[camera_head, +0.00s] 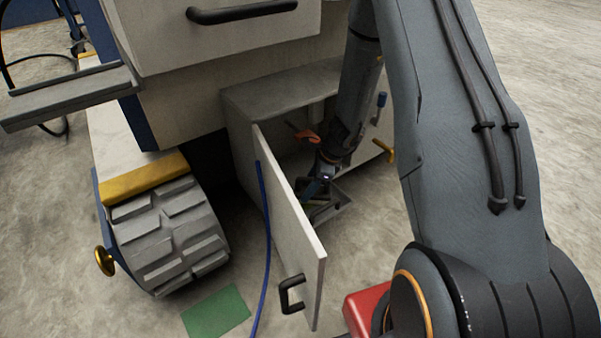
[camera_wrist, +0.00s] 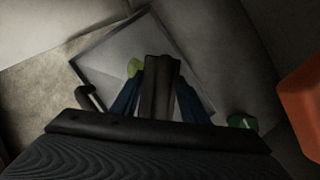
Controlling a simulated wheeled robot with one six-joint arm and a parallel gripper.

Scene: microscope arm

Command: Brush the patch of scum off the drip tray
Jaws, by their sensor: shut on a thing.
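The drip tray (camera_wrist: 112,58) is a pale grey square with a thin dark rim, lying on the cabinet floor in the wrist view. Part of it shows in the head view (camera_head: 338,208) behind the open door. My gripper (camera_wrist: 158,95) reaches into the cabinet, its blue fingers shut on a dark grey block-like thing, probably the brush (camera_wrist: 158,72). It is over the tray; I cannot tell whether it touches. A small yellow-green patch (camera_wrist: 134,67), probably the scum, shows on the tray just left of the brush. In the head view my gripper (camera_head: 316,186) is small and partly shaded.
The cabinet door (camera_head: 290,225) stands open left of my arm. A blue hose (camera_head: 265,240) hangs along it. An orange handle (camera_head: 303,134), also in the wrist view (camera_wrist: 302,105), and a yellow handle (camera_head: 384,151) are nearby. A green thing (camera_wrist: 241,121) lies right of the tray.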

